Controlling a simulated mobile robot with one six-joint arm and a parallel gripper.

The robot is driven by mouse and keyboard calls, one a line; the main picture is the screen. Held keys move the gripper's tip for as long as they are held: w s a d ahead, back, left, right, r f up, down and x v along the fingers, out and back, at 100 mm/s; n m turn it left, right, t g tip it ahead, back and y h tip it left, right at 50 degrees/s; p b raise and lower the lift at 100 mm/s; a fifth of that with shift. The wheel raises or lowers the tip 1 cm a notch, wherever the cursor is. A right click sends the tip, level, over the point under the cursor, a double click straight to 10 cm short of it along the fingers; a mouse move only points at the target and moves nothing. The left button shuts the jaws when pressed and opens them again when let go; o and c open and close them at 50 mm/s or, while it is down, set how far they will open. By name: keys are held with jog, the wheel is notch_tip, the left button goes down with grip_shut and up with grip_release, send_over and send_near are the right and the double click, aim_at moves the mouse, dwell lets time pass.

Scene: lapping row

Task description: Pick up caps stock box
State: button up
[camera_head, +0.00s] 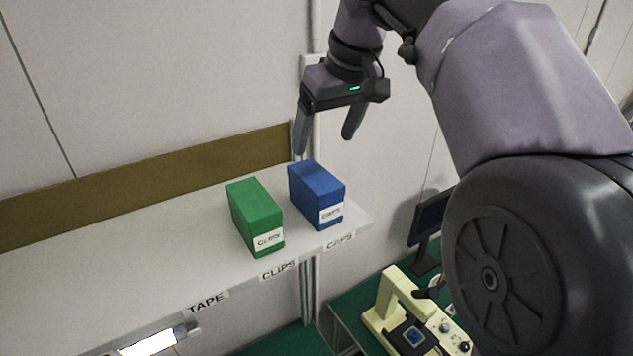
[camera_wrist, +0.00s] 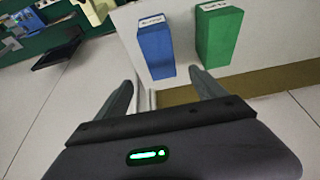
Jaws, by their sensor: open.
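The caps stock box is a blue box (camera_head: 315,194) with a white label on its front face. It stands upright on the shelf near its right end, behind the CAPS edge label (camera_head: 340,241). My gripper (camera_head: 325,142) is open and empty, above the blue box in the head view, with its fingers pointing down. In the wrist view the blue box (camera_wrist: 155,50) lies beyond the open fingertips of my gripper (camera_wrist: 166,85), apart from them. No contact with the box shows.
A green box (camera_head: 256,216) stands just left of the blue box, above the CLIPS label. The shelf (camera_head: 120,270) is bare further left, by the TAPE label. A wall is behind. A cream machine (camera_head: 400,305) and a dark monitor (camera_head: 428,225) stand lower right.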

aim_at(312, 175)
jog(key=f, duration=0.3)
jog(key=a+f, duration=0.1)
jog(key=f, duration=0.1)
jog(key=shift+s+a+b, duration=0.1)
jog(key=shift+s+b, duration=0.2)
jog(key=w+f, duration=0.1)
jog(key=f, duration=0.1)
jog(key=w+a+f, duration=0.1)
jog(key=w+f, duration=0.1)
jog(key=shift+w+a+f, duration=0.1)
jog(key=shift+f, duration=0.1)
jog(key=x, duration=0.4)
jog(key=shift+s+d+f+p, duration=0.25)
jog(key=shift+f+p, duration=0.1)
jog(key=shift+f, duration=0.1)
jog(key=shift+w+f, duration=0.15)
jog(key=shift+w, duration=0.2)
jog(key=shift+s, duration=0.3)
jog(key=shift+w+f, duration=0.15)
jog(key=shift+f, duration=0.05)
jog(key=shift+c, duration=0.2)
grip_shut()
